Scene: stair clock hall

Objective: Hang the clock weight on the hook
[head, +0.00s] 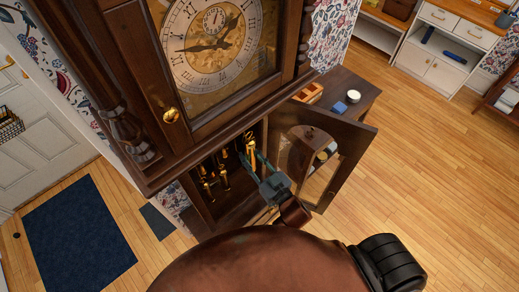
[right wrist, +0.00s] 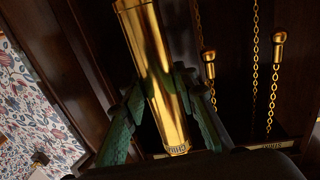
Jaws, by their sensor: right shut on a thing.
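The clock weight (right wrist: 153,60), a polished brass cylinder with small lettering at its lower end, stands slightly tilted between the green fingers of my right gripper (right wrist: 158,88) in the right wrist view. The gripper is shut on it. In the head view my right gripper (head: 254,163) reaches into the open lower case of the tall clock (head: 120,85), and the brass weight (head: 249,143) shows at its fingertips. My left gripper is not in view.
The case door (head: 345,150) with its glass pane stands open just right of my arm. Other brass pieces (head: 208,185) hang left inside the case. A side table (head: 358,92) with a blue block stands behind the door. Wooden floor is clear at right.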

